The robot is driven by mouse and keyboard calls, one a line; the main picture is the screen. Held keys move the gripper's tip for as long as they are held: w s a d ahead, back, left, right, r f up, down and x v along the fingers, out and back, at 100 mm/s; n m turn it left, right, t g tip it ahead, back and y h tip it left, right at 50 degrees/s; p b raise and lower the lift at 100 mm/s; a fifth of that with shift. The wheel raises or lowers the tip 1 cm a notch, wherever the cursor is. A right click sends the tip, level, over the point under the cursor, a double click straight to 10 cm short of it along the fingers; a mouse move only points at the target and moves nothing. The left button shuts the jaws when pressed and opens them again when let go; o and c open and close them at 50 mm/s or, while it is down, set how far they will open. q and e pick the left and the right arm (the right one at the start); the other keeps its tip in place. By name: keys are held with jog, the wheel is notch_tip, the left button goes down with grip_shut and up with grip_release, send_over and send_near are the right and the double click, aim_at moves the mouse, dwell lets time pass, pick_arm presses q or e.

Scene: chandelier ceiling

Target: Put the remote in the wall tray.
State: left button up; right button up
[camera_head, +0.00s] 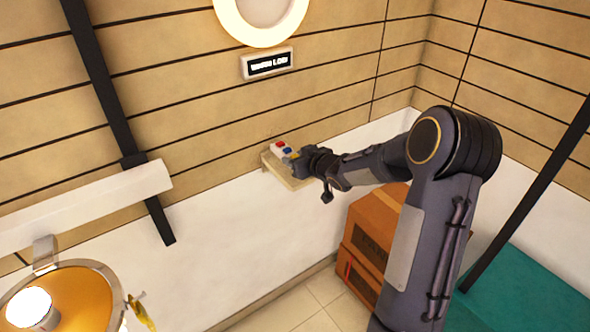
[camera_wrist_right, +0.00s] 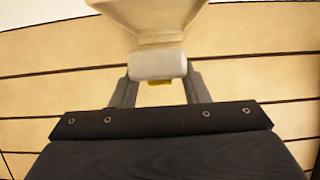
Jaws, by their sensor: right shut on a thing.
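The remote (camera_head: 281,148) is pale with red, blue and yellow buttons. It is at the small cream wall tray (camera_head: 270,165) on the wooden wall. My right gripper (camera_head: 295,161) is shut on the remote's near end, at the tray. In the right wrist view the remote's pale end (camera_wrist_right: 157,64) sits between the two grey fingers, with the tray (camera_wrist_right: 150,20) just beyond it. I cannot tell whether the remote touches the tray floor. My left gripper is out of view.
A sign (camera_head: 267,63) and a round glowing ring (camera_head: 262,33) are on the wall above the tray. Cardboard boxes (camera_head: 375,228) stand below my right arm. A teal surface (camera_head: 525,290) is at right, and an orange round lamp (camera_head: 75,297) at lower left.

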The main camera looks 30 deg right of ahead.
jog(key=f, duration=0.3)
jog(key=shift+w+a+f, duration=0.1)
jog(key=shift+w+f, duration=0.2)
jog(key=shift+f+b, duration=0.35)
jog(key=shift+b, duration=0.1)
jog(key=o, duration=1.1)
jog(key=shift+r, duration=0.1)
jog(key=shift+o, duration=0.2)
